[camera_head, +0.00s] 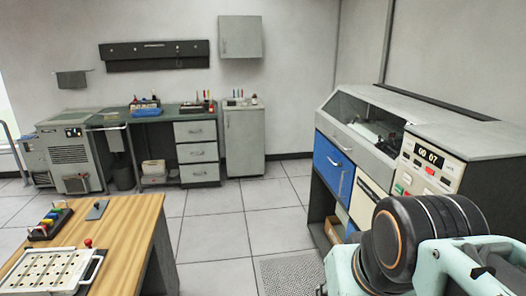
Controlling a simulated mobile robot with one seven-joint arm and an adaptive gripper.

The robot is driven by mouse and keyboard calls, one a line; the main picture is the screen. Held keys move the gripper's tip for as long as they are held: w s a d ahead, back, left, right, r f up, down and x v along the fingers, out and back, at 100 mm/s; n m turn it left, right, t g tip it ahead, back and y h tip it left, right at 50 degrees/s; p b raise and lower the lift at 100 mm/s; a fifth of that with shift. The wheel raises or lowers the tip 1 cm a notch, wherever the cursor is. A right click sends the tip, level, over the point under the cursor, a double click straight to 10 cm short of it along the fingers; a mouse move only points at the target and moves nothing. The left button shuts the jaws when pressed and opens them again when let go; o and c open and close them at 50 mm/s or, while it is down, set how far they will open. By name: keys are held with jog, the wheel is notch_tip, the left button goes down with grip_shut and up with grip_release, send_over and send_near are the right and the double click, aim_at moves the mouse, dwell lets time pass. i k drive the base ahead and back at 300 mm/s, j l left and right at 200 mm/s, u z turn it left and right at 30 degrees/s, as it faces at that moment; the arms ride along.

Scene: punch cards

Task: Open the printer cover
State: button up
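No machine in view is clearly labelled as a printer. The large grey machine (445,138) at the right has a sloped, window-like cover (365,115) over its top, which looks closed, with mechanism visible through it. A second grey machine (70,145) with a flat, closed-looking lid stands at the back left, and it could also be the printer. My arm shows at the lower right as dark rings and pale green links, in front of part of the right machine. My gripper's fingers are not in view.
A wooden table (128,225) at the front left holds a cream perforated tray (45,271) and a rack of coloured items (50,220). A desk with drawers (197,151) and a grey cabinet (244,141) stand along the back wall. The tiled floor (215,225) between is clear.

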aim_at(346, 103)
jog(key=i+z, duration=0.1)
jog(key=i, duration=0.45)
jog(key=i+j+z, duration=0.1)
jog(key=i, duration=0.45)
jog(key=i+z, duration=0.85)
jog(key=z, duration=0.15)
